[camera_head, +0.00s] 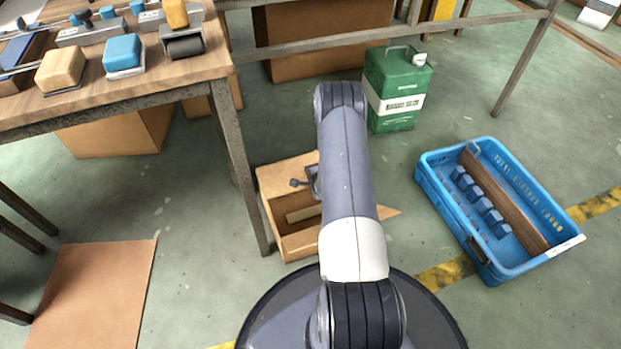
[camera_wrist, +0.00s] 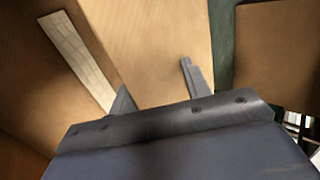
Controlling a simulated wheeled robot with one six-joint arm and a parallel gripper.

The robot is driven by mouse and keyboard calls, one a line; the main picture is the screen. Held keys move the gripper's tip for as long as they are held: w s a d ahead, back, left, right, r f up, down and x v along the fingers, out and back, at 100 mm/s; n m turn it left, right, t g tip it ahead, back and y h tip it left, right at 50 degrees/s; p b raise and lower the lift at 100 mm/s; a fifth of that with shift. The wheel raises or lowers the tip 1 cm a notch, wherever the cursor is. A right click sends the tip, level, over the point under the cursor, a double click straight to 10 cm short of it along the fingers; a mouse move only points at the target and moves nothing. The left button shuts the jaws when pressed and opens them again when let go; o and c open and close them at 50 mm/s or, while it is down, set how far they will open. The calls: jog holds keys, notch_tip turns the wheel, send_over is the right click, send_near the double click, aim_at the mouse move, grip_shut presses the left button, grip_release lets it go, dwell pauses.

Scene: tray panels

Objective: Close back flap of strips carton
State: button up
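The strips carton (camera_head: 292,246) is an open tan cardboard box on the floor, partly hidden behind my arm. A tan panel at its far side (camera_head: 283,173), which looks like the back flap, shows beside my gripper; I cannot tell its exact tilt. Another flap (camera_head: 389,212) sticks out to the right. My gripper (camera_head: 311,184) is over the far part of the carton. In the wrist view its two fingers (camera_wrist: 157,88) are apart with only cardboard behind them, and nothing is clearly held. A pale strip (camera_wrist: 76,60) lies to the left of the fingers.
A green canister (camera_head: 397,95) stands behind the carton. A blue crate (camera_head: 447,212) with several blue parts stands to the right. A wooden workbench (camera_head: 150,82) stands to the left, its leg close to the carton. Floor is free between carton and crate.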

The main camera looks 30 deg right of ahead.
jog(key=shift+s+a+f, duration=0.15)
jog(key=shift+s+f, duration=0.2)
jog(key=shift+f, duration=0.15)
jog(key=c, duration=0.4)
jog(key=p+v, duration=0.1)
jog(key=v, duration=0.2)
jog(key=p+v, duration=0.2)
jog(key=v, duration=0.2)
jog(key=p+v, duration=0.1)
jog(key=v, duration=0.3)
jog(key=shift+w+r+p, duration=0.3)
jog(key=shift+r, duration=0.05)
jog(key=shift+c, duration=0.2)
jog(key=shift+s+a+r+p, duration=0.3)
jog(key=shift+s+r, duration=0.4)
jog(key=shift+s, duration=1.2)
jog(key=shift+s+a+r+p, duration=0.3)
jog(key=shift+s+r, duration=0.4)
jog(key=shift+s, duration=1.25)
jog(key=shift+s+a+r+p, duration=0.25)
jog(key=shift+s+r, duration=0.45)
jog(key=shift+s, duration=1.2)
